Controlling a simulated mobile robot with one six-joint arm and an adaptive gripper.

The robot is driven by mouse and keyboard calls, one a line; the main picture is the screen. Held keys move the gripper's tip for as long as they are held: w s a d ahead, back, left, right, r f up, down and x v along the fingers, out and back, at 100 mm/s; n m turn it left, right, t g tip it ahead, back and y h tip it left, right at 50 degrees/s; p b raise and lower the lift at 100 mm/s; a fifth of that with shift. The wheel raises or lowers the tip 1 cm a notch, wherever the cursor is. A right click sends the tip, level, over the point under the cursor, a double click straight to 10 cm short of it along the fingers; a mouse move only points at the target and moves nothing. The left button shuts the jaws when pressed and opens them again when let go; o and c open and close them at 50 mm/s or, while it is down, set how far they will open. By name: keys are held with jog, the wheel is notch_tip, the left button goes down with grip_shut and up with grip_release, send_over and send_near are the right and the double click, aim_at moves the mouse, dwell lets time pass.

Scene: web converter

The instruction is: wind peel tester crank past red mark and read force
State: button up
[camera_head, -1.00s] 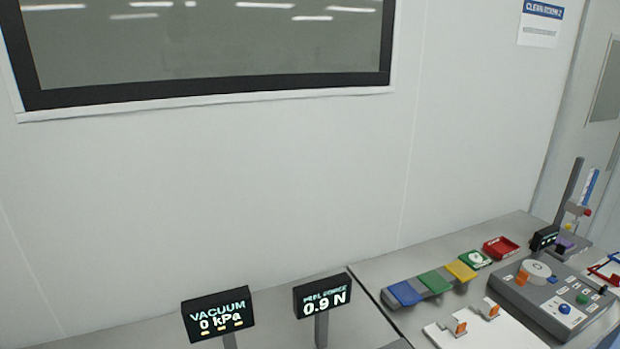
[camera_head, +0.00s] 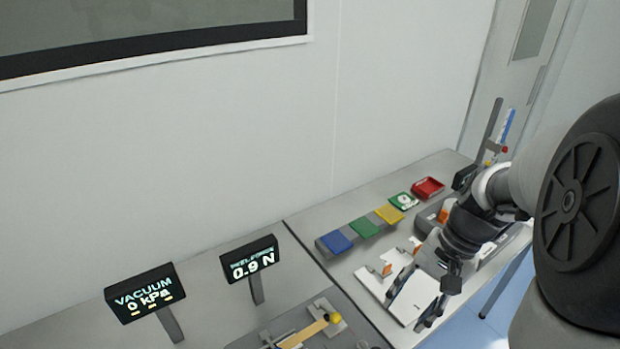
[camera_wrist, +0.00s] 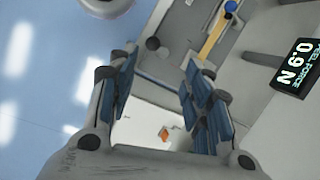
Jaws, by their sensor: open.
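The peel force display (camera_head: 250,258) reads 0.9 N in the head view; it also shows in the wrist view (camera_wrist: 297,68). The peel tester (camera_head: 308,334) is partly in view at the bottom of the head view, with a yellow strip and a round yellow knob; the yellow strip (camera_wrist: 217,30) also shows in the wrist view. I cannot make out the crank or the red mark for certain.
A vacuum display (camera_head: 145,293) reads 0 kPa. The white plate (camera_head: 372,285) bears orange clips. Blue (camera_head: 336,241), green and yellow pads lie behind it, with a red tray (camera_head: 428,187) farther back. A control box (camera_head: 428,217) is partly hidden by my arm.

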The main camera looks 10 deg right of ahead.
jog(key=d+f+m+y, duration=0.1)
jog(key=d+f+m, duration=0.1)
jog(key=d, duration=0.2)
jog(key=b+x, duration=0.1)
jog(key=x, duration=0.5)
jog(key=b+x, duration=0.2)
jog(key=x, duration=0.4)
jog(key=b+x, duration=0.1)
jog(key=x, duration=0.4)
jog(key=shift+w+a+f, duration=0.1)
jog(key=shift+a+f, duration=0.1)
jog(key=shift+a, duration=0.35)
jog(key=shift+c, duration=0.3)
grip_shut()
jog(key=shift+d+n, duration=0.1)
jog(key=shift+n, duration=0.2)
